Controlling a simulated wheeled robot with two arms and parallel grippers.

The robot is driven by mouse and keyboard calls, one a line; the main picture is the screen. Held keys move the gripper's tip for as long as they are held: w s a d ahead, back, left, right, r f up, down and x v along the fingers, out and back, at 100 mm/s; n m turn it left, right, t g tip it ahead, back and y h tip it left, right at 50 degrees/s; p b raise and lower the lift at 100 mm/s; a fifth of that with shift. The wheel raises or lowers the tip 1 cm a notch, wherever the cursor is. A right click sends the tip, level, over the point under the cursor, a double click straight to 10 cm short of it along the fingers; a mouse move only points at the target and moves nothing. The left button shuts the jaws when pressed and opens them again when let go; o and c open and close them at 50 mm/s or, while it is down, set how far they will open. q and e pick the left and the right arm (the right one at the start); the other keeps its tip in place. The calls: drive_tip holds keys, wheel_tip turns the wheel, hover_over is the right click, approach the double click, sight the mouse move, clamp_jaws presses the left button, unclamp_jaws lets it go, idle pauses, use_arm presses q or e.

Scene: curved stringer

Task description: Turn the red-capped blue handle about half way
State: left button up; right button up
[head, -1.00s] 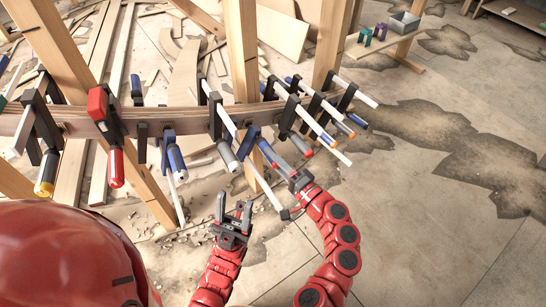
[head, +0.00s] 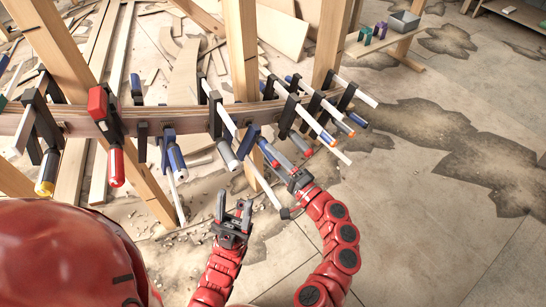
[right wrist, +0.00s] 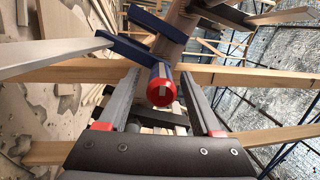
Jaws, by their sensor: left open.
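The blue handle (head: 265,148) with a red cap is on a clamp on the curved wooden stringer (head: 185,119), right of centre in the head view. In the right wrist view its red cap (right wrist: 160,93) faces the camera, with some blue behind it. My right gripper (head: 285,163) is at this handle. In the right wrist view its two fingers (right wrist: 160,76) stand on either side of the handle, with a gap on each side, so it is open around it. My left gripper (head: 234,212) is open and empty, below the stringer and left of the right arm.
Several other clamps line the stringer, including a red one (head: 116,166) at left and a group with white bars at right. Wooden posts (head: 241,55) rise behind. A low bench (head: 385,45) stands far right. The floor at right is clear.

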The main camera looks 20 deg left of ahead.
drive_tip(key=shift+d, duration=0.25)
drive_tip(key=p+v, duration=0.2)
drive_tip(key=v, duration=1.5)
drive_tip(key=shift+r+p, duration=0.1)
drive_tip(key=shift+p, duration=0.2)
